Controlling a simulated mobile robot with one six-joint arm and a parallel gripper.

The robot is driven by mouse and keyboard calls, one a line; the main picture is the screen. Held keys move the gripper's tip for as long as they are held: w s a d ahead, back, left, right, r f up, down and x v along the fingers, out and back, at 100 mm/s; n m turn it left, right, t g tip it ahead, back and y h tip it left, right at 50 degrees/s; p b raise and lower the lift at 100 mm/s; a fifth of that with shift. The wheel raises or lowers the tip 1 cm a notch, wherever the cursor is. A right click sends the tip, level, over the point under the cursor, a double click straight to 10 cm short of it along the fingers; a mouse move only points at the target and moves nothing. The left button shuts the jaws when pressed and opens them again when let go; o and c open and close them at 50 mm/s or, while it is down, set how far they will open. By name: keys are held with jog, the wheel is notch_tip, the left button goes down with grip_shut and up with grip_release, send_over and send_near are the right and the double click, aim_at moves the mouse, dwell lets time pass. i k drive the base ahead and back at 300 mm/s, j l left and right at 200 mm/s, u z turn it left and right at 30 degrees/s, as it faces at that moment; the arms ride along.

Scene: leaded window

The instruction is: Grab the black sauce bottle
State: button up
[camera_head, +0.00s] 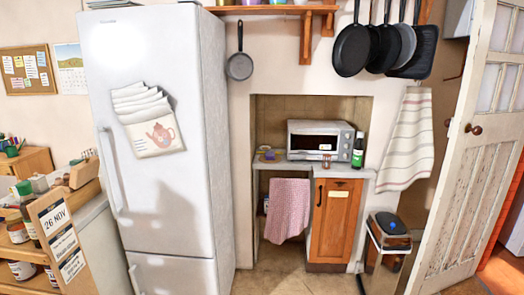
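A small dark bottle with a green and pale label (358,152) stands upright on the counter in the alcove, just right of the microwave. I cannot tell for sure which of the two is the black sauce bottle. My gripper is not in view.
The microwave (314,140) and a small jar (326,161) sit on the alcove counter (372,173). A tall white fridge (165,215) stands left of the alcove. A bin (384,262) stands at right, beside an open door (470,165). Floor (300,285) before the alcove is clear.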

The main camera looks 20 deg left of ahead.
aim_at(356, 164)
jog(key=u, duration=0.1)
jog(key=i, duration=0.7)
jog(key=i+u, duration=0.15)
jog(key=i, duration=1.2)
jog(key=i+l+u, duration=0.1)
jog(key=i, duration=0.55)
jog(key=i+l, duration=0.1)
jog(key=i, duration=0.6)
jog(key=i+l+u, duration=0.15)
jog(key=i, duration=0.5)
